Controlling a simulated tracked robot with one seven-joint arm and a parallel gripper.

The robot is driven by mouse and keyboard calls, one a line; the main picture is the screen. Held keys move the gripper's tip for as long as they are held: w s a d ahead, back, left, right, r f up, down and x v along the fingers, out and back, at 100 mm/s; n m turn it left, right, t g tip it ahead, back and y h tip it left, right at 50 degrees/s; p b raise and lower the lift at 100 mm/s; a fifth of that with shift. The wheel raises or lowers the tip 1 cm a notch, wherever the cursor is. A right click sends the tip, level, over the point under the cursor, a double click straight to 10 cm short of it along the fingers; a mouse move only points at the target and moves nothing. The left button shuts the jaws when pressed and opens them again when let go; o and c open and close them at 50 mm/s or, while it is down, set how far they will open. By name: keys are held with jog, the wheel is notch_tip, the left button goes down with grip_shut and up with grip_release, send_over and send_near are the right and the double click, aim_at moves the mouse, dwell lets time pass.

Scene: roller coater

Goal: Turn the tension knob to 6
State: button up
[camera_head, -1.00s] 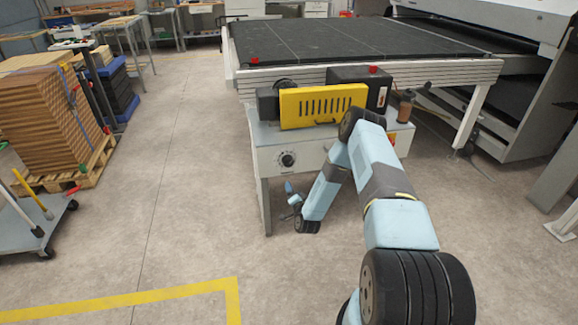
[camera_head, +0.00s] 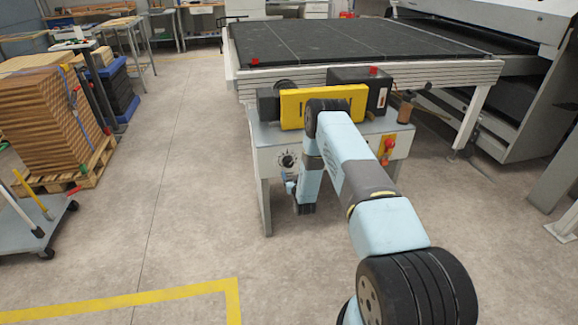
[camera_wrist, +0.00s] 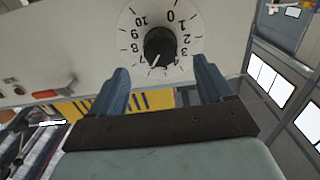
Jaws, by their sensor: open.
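The tension knob (camera_wrist: 159,46) is black and round, with a white pointer line, on a white dial (camera_wrist: 190,18) numbered 0 to 10 that appears upside down in the wrist view. Its pointer is toward the lower left, near the 6–7 side; the exact reading is too small to tell. In the head view the knob (camera_head: 287,160) is on the front panel of the machine. My gripper (camera_wrist: 160,67) is open, its two blue fingers apart on either side below the knob, with nothing between them. In the head view my gripper (camera_head: 290,187) is small and sits just below the dial.
A yellow slotted guard (camera_head: 353,96) sits above the panel. A pallet of boards (camera_head: 40,115) and a cart (camera_head: 35,225) stand at the left. The floor between is clear.

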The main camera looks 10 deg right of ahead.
aim_at(289, 165)
jog(key=w, duration=0.7)
jog(key=shift+w, duration=0.4)
jog(key=c, duration=1)
jog(key=shift+a+n, duration=0.1)
jog(key=shift+n, duration=0.7)
jog(key=shift+c, duration=0.2)
jog(key=o, duration=1)
jog(key=shift+o, duration=0.2)
jog(key=s, duration=1.4)
jog(key=shift+w, duration=0.1)
